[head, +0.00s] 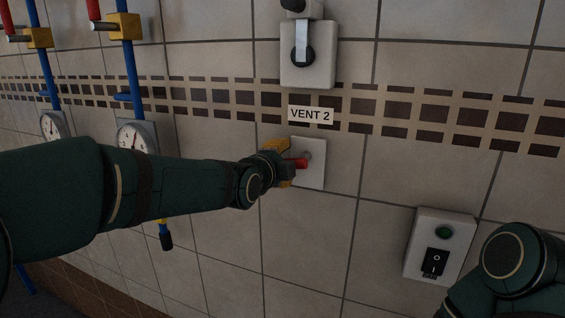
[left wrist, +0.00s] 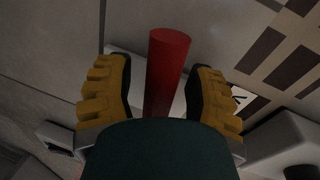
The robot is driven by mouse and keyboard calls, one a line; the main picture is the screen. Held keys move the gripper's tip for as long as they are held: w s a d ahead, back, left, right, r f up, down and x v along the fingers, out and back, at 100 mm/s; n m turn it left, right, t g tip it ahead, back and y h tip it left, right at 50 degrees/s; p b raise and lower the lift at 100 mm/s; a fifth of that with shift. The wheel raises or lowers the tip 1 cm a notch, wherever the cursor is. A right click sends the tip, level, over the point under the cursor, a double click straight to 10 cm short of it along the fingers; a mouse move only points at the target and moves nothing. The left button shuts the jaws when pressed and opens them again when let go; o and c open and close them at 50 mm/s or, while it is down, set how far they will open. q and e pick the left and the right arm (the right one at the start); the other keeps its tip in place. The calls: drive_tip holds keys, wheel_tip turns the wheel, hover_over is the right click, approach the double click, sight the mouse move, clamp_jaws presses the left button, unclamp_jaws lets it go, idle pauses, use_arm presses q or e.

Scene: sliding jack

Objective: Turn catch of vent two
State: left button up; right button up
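The catch of vent two is a red handle (head: 301,163) on a pale square wall plate (head: 314,175), just below the "VENT 2" label (head: 311,114). My left gripper (head: 286,163) is at the left side of the plate, at the handle. In the left wrist view the red handle (left wrist: 169,62) stands between the two yellow fingers of my left gripper (left wrist: 158,75). The fingers are apart, with a clear gap to the handle on the left and a narrower one on the right. My right gripper is out of view.
A switch box (head: 307,60) with a grey lever is above the label. A box (head: 439,248) with a green button and black rocker switch is at the lower right, beside my right arm. Blue pipes (head: 131,60) and gauges (head: 137,136) are at the left.

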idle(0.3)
use_arm(q)
drive_tip(key=v, duration=0.7)
drive_tip(key=shift+s, duration=0.15)
idle(0.4)
